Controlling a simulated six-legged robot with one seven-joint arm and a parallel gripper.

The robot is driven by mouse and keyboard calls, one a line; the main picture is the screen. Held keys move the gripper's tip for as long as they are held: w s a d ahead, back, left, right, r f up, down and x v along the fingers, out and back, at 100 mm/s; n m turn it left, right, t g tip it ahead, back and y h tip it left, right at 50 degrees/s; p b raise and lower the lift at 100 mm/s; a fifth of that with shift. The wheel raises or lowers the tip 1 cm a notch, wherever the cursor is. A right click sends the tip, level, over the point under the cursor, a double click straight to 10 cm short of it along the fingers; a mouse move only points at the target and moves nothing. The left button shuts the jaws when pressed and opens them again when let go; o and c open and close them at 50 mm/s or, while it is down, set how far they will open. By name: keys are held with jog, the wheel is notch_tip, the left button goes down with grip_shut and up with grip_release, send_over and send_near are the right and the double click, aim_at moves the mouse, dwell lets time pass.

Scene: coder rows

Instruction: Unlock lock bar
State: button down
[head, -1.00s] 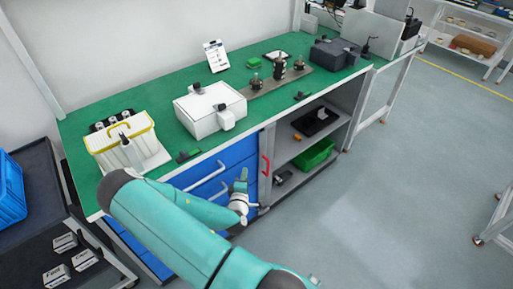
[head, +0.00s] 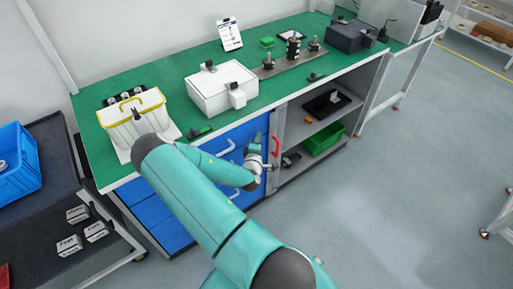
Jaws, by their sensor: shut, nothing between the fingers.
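A red bar (head: 275,146), which looks like the lock bar, stands upright on the grey post at the right edge of the blue drawers (head: 231,158) under the bench. My gripper (head: 258,142) is in front of the drawers, just left of the red bar in the picture. Its fingers point up and are shut and empty. A small gap shows between the gripper and the bar, but I cannot tell the depth between them. My forearm and wrist hide part of the drawers.
The green bench top (head: 170,82) carries a white box (head: 215,92), a yellow-rimmed bin (head: 135,118) and a dark case (head: 351,36). Open shelves with a green tray (head: 323,139) lie right of the bar. A dark cart (head: 52,205) stands left.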

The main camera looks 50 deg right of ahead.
aim_at(274, 124)
jog(key=d, duration=0.4)
jog(key=shift+d, duration=0.1)
jog(key=shift+s+d, duration=0.1)
jog(key=shift+d, duration=0.35)
jog(key=shift+s+d, duration=0.2)
jog(key=shift+d, duration=0.7)
jog(key=shift+s+d, duration=0.2)
jog(key=shift+d, duration=0.7)
